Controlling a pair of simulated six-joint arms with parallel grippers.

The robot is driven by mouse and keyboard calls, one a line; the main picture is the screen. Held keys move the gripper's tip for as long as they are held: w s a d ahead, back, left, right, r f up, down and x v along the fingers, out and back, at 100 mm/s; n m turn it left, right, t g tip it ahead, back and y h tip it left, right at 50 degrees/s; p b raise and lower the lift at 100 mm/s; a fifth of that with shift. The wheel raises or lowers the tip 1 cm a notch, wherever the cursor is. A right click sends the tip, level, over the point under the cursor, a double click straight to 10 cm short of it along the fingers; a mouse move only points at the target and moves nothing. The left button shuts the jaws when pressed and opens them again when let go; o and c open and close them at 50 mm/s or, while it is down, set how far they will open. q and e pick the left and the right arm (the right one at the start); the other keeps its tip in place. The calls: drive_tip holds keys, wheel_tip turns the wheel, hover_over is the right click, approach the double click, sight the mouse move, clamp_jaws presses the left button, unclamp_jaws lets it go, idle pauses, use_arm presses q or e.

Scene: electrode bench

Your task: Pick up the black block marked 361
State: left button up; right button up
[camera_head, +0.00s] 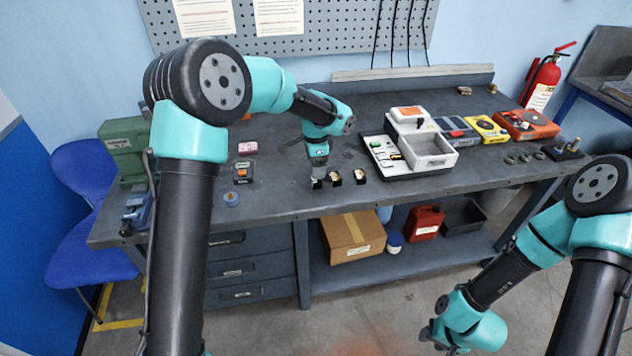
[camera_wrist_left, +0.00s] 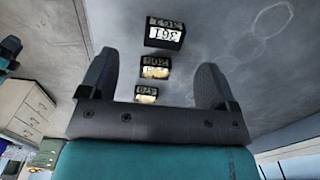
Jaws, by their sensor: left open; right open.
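Three small black blocks with pale labels stand in a row on the dark bench. In the left wrist view, the block marked 361 (camera_wrist_left: 164,33) is the top and largest one, with its number on two faces. In the head view it seems to be the leftmost block (camera_head: 317,183), partly hidden by my left gripper (camera_head: 318,174), which hangs over it. My right gripper (camera_head: 432,335) is open, low at the front, away from the bench.
The other two blocks, (camera_wrist_left: 155,67) and (camera_wrist_left: 146,94), stand close beside it. A white tray unit (camera_head: 425,155) is to the right and a green machine (camera_head: 125,150) far left. Bench space before the blocks is clear.

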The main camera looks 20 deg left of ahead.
sight(316, 181)
use_arm(q)
drive_tip(key=shift+f, duration=0.55)
drive_tip(key=shift+f, duration=0.1)
drive_tip(key=shift+w+f, duration=0.15)
drive_tip(key=shift+f, duration=1.1)
drive_tip(key=shift+w+f, duration=0.15)
drive_tip(key=shift+f, duration=1.1)
drive_tip(key=shift+c, duration=0.5)
drive_tip(key=c, duration=1.1)
drive_tip(key=shift+o, duration=0.2)
drive_tip(key=shift+r, duration=0.15)
